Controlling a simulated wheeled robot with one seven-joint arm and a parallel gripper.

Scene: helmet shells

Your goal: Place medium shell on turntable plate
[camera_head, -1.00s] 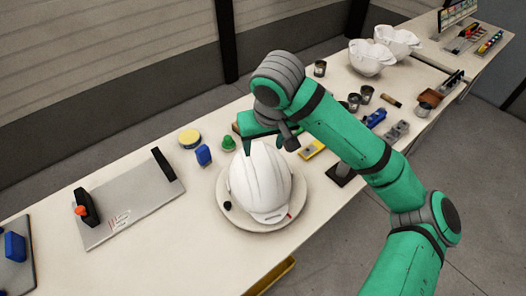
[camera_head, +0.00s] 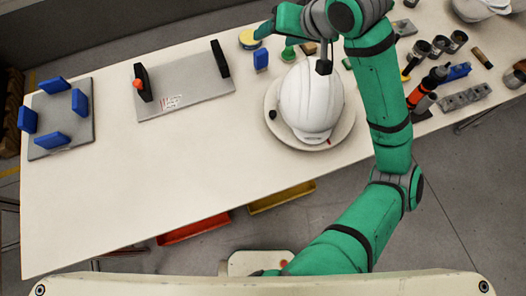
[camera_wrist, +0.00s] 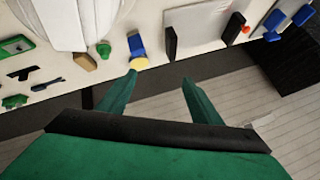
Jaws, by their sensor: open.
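The white helmet shell (camera_head: 312,98) rests on the round pale turntable plate (camera_head: 273,128), near the middle of the bench. Part of the white shell also shows at the upper left of the wrist view (camera_wrist: 55,22). My gripper (camera_head: 276,36) is at the back edge of the bench, behind and to the left of the shell and apart from it. In the wrist view my gripper (camera_wrist: 160,90) has its two green fingers spread, with nothing between them. My arm passes close to the right side of the shell and hides some of the bench there.
A yellow disc (camera_head: 249,40), a blue block (camera_head: 261,60) and a green knob (camera_head: 288,53) stand near the gripper. Left are a grey board with black uprights (camera_head: 186,97) and a plate with blue blocks (camera_head: 62,120). Tools and cups crowd the right. The front-left bench is clear.

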